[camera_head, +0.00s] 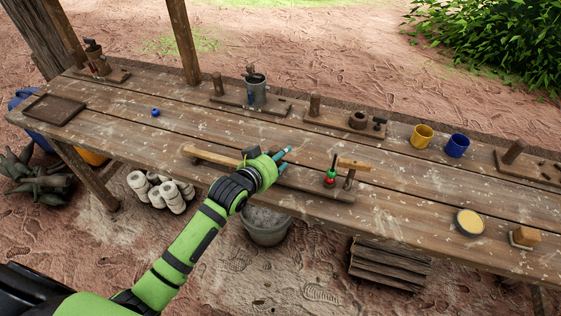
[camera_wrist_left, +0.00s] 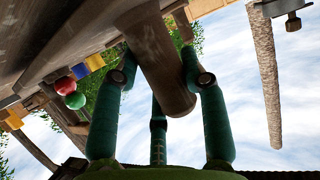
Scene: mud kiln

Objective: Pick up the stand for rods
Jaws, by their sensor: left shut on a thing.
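The stand for rods (camera_head: 312,187) is a low wooden board near the table's front edge, with an upright peg at its right end. My left gripper (camera_head: 287,152) is over the board's left part and hides that end. In the left wrist view, my left gripper (camera_wrist_left: 165,85) has its teal fingers closed around a thick brown wooden peg (camera_wrist_left: 158,62), seemingly part of this stand. In the head view I cannot tell whether the board is lifted off the table. My right gripper is not in view.
A red and green item (camera_head: 330,180) and a light wooden piece (camera_head: 353,163) are at the stand's right end. A light wooden bar (camera_head: 212,156) lies left of my gripper. A yellow cup (camera_head: 422,136) and blue cup (camera_head: 457,146) stand farther right. A bucket (camera_head: 266,228) is below.

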